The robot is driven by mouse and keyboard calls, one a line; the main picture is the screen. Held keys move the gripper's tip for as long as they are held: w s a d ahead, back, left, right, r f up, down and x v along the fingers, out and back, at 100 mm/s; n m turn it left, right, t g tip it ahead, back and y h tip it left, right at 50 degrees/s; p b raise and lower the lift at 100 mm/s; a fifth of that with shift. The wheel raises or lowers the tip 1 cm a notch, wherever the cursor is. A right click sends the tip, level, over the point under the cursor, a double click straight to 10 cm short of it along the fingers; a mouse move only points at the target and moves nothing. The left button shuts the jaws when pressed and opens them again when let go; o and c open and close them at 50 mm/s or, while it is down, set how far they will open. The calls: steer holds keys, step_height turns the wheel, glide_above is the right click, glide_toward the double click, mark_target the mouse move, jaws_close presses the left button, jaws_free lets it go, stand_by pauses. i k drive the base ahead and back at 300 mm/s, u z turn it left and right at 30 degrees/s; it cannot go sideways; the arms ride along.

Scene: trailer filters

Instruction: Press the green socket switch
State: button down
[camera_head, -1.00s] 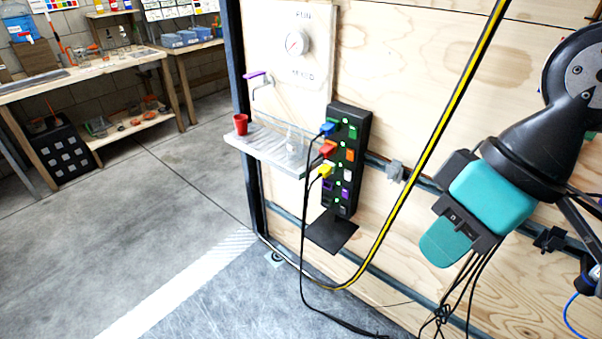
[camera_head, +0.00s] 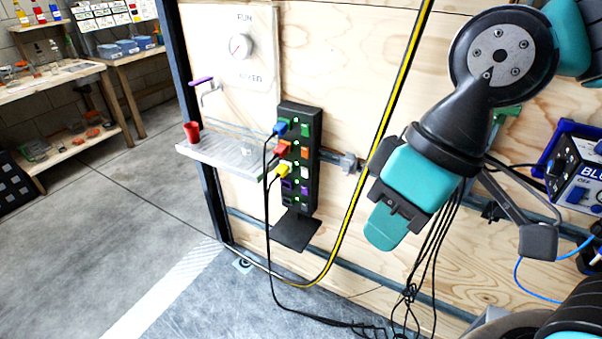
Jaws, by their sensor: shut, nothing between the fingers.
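The black socket strip (camera_head: 314,165) is mounted upright on the plywood wall. Its right column holds coloured switches; the green switch (camera_head: 305,130) is the topmost, beside the blue plug (camera_head: 280,127). An orange switch (camera_head: 305,152) is just below it. The green switch shows unobstructed. My gripper (camera_head: 386,226), with teal and black parts, is to the right of and lower than the green switch in the picture. It points down and left, is shut and empty, and appears clear of the strip. Its exact fingertips are hard to make out.
Red and yellow plugs (camera_head: 283,170) have cables hanging down. A shelf with a red cup (camera_head: 192,132) juts out left of the strip. A yellow-black hose (camera_head: 385,130) runs between strip and gripper. A blue-framed box (camera_head: 578,175) is at right. Open floor lies left.

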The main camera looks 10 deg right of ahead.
mark_target(305, 127)
steer(key=i, duration=0.2)
steer(key=u, duration=0.45)
steer(key=k, duration=0.6)
steer(key=u, duration=0.4)
steer(key=i, duration=0.95)
steer(key=z, duration=0.8)
steer(key=i, duration=0.6)
steer(key=z, duration=0.25)
